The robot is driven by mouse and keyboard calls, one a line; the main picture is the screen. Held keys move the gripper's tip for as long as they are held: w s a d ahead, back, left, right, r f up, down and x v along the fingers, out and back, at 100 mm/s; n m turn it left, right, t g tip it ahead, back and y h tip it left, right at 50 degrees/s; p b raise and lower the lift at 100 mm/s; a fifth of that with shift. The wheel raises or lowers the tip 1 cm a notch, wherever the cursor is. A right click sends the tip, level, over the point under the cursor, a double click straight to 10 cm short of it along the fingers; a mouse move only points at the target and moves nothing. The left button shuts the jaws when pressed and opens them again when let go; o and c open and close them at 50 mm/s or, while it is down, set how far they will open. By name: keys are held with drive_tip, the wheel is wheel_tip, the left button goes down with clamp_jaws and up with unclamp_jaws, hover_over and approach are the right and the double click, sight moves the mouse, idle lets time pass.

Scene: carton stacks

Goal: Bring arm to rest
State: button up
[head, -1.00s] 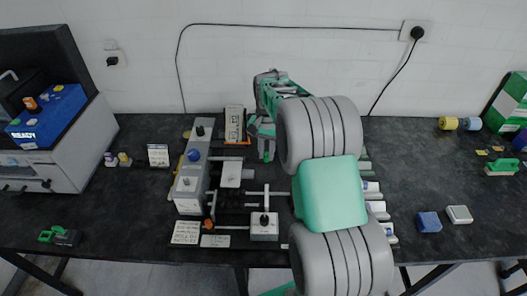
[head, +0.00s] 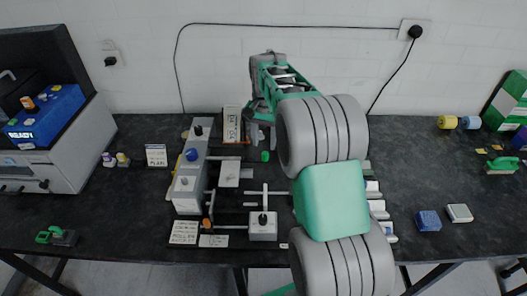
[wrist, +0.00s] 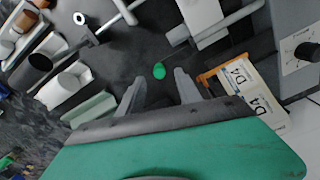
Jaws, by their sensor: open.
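My arm reaches over the dark table (head: 420,160) from the front, just right of a grey device. My gripper (wrist: 160,88) shows in the wrist view with its two grey fingers spread and nothing between them. It hangs above the table, pointing down. A small green round piece (wrist: 159,71) lies on the table beyond the fingertips, apart from them. The same green piece (head: 265,156) shows in the head view, just below the gripper end. In the head view my arm hides part of the table and some white parts.
A grey device (head: 188,185) with rods and knobs stands left of my arm. A placard (head: 232,125) stands behind it. White parts (head: 377,208) line my arm's right side. Blue (head: 428,221) and white (head: 459,213) blocks lie farther right. A large grey machine (head: 62,150) stands at left.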

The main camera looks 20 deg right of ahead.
drive_tip(key=shift+r, duration=1.35)
drive_tip(key=shift+s, duration=0.1)
drive_tip(key=s+a+r+n+t, duration=0.1)
drive_tip(key=s+a+r+n, duration=0.2)
drive_tip(key=s, duration=0.4)
drive_tip(key=s+a+r+n+t, duration=0.25)
drive_tip(key=s+a, duration=0.25)
drive_tip(key=s, duration=0.3)
drive_tip(key=s+a+f+n, duration=0.2)
drive_tip(key=s+f+n, duration=0.1)
drive_tip(key=s, duration=0.4)
drive_tip(key=shift+s+a+f, duration=0.15)
drive_tip(key=shift+a+f, duration=0.15)
drive_tip(key=shift+f, duration=0.5)
drive_tip(key=shift+c, duration=0.5)
